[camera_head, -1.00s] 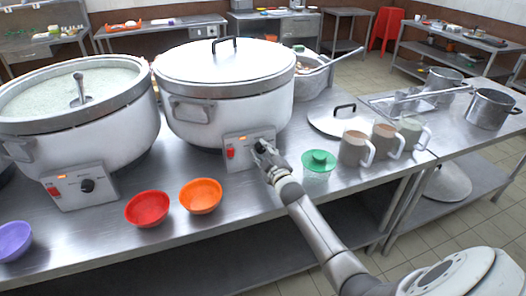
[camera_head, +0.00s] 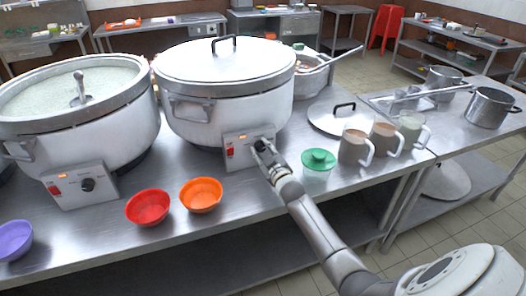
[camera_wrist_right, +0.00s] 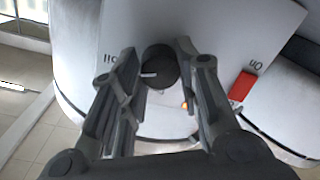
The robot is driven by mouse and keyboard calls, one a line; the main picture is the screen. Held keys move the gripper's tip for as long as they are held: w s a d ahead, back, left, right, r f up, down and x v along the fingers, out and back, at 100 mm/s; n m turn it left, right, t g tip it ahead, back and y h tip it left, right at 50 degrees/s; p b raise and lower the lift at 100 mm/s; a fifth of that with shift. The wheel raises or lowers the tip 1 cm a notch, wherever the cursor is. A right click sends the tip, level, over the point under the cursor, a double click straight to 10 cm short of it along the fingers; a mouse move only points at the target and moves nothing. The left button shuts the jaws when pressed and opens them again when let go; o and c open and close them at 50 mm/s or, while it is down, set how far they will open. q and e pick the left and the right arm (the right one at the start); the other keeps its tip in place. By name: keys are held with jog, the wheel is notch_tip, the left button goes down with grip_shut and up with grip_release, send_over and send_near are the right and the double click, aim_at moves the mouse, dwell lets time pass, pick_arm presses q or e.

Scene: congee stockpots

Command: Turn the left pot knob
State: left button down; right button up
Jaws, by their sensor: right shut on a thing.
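My left gripper is not in view.
A red bowl (camera_head: 148,207), an orange bowl (camera_head: 200,195) and a purple bowl (camera_head: 14,240) sit along the counter front. Several mugs (camera_head: 354,148) and a loose lid (camera_head: 338,118) are farther right.

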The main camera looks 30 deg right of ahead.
jog(key=o, duration=1)
jog(key=shift+f, duration=0.1)
jog(key=shift+o, duration=0.2)
jog(key=shift+s, duration=0.1)
jog(key=v, duration=1.1)
jog(key=shift+s, duration=0.4)
